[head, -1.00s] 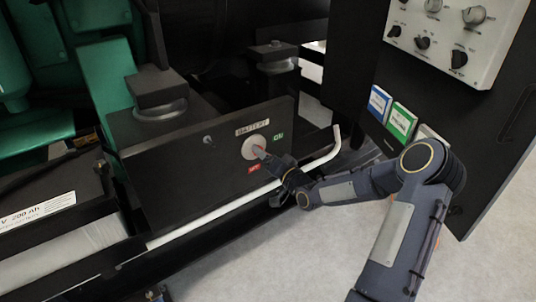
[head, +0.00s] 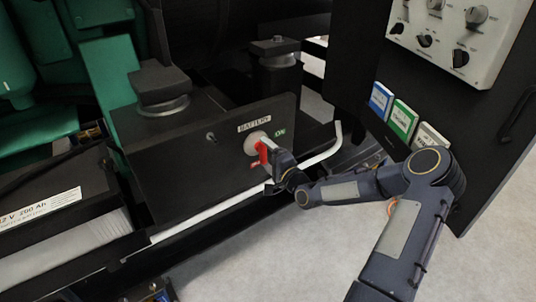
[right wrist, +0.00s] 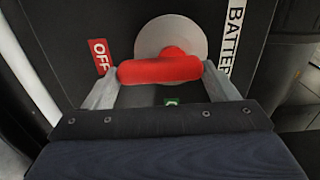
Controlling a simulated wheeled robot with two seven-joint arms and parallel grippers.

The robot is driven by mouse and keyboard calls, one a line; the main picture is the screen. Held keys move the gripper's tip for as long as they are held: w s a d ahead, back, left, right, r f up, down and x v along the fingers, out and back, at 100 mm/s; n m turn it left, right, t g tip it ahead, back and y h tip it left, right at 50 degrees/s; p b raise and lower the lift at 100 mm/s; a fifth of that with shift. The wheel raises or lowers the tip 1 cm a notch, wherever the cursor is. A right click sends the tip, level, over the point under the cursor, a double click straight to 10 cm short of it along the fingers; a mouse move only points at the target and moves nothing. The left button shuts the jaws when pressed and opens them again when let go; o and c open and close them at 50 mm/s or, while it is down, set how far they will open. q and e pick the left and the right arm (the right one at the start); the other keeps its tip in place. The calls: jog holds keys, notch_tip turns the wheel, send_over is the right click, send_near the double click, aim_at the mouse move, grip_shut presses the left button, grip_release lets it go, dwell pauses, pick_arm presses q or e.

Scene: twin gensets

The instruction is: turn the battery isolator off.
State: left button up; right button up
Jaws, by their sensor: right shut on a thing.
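The battery isolator's pale round disc (head: 254,145) sits on the black box front in the head view, under a BATTERY label (head: 254,125). Its red handle (head: 263,153) stands upright, its lower end towards OFF. My right gripper (right wrist: 160,74) is shut on the handle (right wrist: 158,70), one finger at each end in the right wrist view. The red OFF label (right wrist: 101,56) shows beside the handle's left end there. The green ON label (right wrist: 172,101) is partly hidden below the handle; in the head view it shows right of the disc (head: 280,133). My left gripper cannot be made out.
A white rail (head: 325,152) runs past the box's lower edge, close to my right wrist. A battery (head: 50,215) lies at left. Pale floor (head: 270,250) is open in front.

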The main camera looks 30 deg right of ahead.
jog(key=shift+m, duration=0.3)
jog(key=o, duration=0.9)
jog(key=shift+o, duration=0.2)
jog(key=s+p, duration=0.1)
jog(key=s, duration=0.7)
jog(key=shift+d, duration=0.3)
jog(key=shift+w, duration=0.1)
